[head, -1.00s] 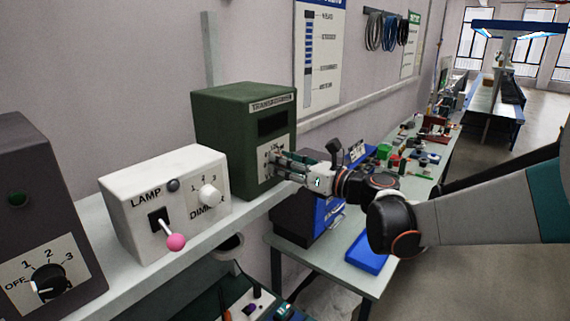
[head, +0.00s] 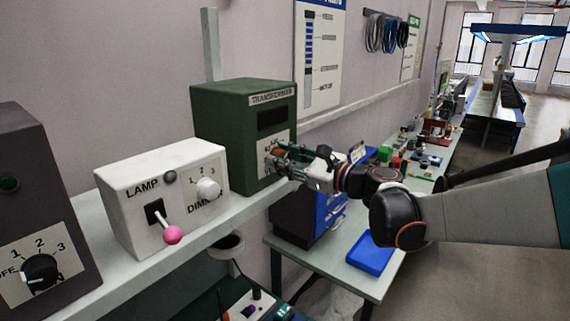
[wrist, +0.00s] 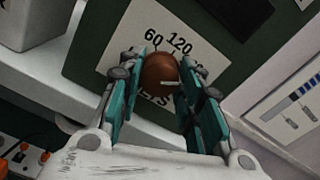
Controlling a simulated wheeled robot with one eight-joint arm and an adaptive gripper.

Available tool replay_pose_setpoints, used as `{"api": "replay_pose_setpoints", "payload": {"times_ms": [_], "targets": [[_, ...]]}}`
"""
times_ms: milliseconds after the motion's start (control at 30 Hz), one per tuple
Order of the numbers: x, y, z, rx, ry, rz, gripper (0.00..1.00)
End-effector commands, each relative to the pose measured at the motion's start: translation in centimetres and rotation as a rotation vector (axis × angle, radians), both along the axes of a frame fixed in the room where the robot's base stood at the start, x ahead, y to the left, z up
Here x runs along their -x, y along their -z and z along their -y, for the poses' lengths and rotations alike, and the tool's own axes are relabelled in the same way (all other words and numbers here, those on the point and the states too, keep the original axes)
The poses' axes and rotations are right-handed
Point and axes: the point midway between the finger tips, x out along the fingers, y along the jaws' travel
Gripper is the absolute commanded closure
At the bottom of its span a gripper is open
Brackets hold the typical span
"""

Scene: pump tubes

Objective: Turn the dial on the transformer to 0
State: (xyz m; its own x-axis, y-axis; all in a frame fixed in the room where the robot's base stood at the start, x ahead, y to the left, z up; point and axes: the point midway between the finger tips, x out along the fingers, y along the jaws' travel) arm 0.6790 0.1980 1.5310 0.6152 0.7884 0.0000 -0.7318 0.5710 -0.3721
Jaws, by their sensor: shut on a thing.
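The transformer (head: 228,130) is a dark green box on the shelf, with a dark window above a white dial plate. Its dial (wrist: 159,70) is a round brown knob with a white pointer line, which points right in the wrist view. The plate (wrist: 124,54) shows 60 and 120; other marks are partly hidden by my fingers. My gripper (head: 277,153) reaches the dial from the right in the head view. In the wrist view its teal and grey fingers are shut on the dial, one on each side.
A white lamp dimmer box (head: 128,194) with a pink-tipped switch stands left of the transformer on the shelf (head: 190,242). A dark box with a dial (head: 40,272) stands farther left. A lower table with a blue tray (head: 371,256) lies beneath my arm.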

Motion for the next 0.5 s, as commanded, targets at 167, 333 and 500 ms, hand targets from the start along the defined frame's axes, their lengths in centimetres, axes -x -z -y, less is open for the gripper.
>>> {"api": "replay_pose_setpoints", "payload": {"times_ms": [167, 333, 500], "targets": [[0.01, 0.17, -0.01, 0.103, 0.0, 0.132, 0.91], [0.02, 0.15, -0.03, 0.202, 0.0, 0.259, 0.92], [0.06, 0.17, -0.04, 0.302, 0.0, 0.387, 0.92]]}}
